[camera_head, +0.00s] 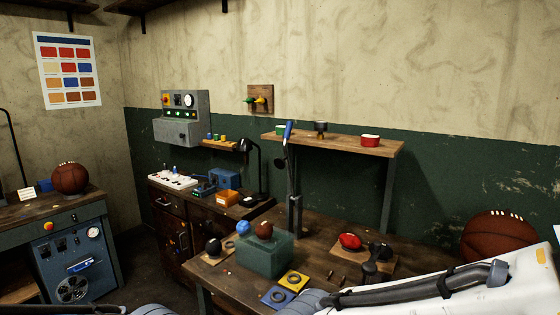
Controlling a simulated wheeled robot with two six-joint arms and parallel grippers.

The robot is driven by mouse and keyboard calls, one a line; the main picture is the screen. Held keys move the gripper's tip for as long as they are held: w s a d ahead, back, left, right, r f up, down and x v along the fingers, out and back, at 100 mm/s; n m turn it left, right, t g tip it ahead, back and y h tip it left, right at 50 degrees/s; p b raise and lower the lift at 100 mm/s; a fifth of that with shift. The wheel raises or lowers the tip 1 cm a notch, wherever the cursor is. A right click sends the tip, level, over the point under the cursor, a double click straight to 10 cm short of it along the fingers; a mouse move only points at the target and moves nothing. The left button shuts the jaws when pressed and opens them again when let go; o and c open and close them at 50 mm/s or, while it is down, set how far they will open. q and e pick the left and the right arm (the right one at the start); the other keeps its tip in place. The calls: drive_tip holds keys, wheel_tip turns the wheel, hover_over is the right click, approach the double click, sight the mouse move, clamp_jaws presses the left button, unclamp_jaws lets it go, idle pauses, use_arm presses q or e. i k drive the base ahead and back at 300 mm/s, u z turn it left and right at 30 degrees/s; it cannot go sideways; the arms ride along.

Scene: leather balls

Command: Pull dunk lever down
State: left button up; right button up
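A lever with a blue handle (288,130) stands upright, its handle end up, beside the grey post (295,212) at the back of the workbench. Its lower part is dark and slim. A translucent green tank (265,258) stands on the bench in front of the post. A blue ball (243,227) and a brown ball (264,230) show at its top; I cannot tell what holds them. Parts of my arms show along the bottom edge, and a white arm link with a dark cable covers the lower right. Neither of my grippers is in view.
The workbench (228,277) also bears a dark ball (213,247), yellow and blue plates with rings (292,281), and a red bowl (350,241) beside dark tools. A wooden shelf (345,144) overhangs its back. A large basketball (497,236) is at the right.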

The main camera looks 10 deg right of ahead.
sight(279, 163)
drive_tip(key=u, duration=0.55)
drive_tip(key=k, duration=0.7)
drive_tip(key=u, duration=0.85)
drive_tip(key=k, duration=0.55)
drive_tip(key=u, duration=0.55)
drive_tip(key=i, duration=1.75)
drive_tip(key=z, duration=0.55)
drive_tip(key=i, duration=1.35)
drive_tip(key=z, duration=1.6)
drive_tip(key=i, duration=0.8)
drive_tip(key=z, duration=1.1)
drive_tip(key=i, duration=0.2)
drive_tip(key=z, duration=0.15)
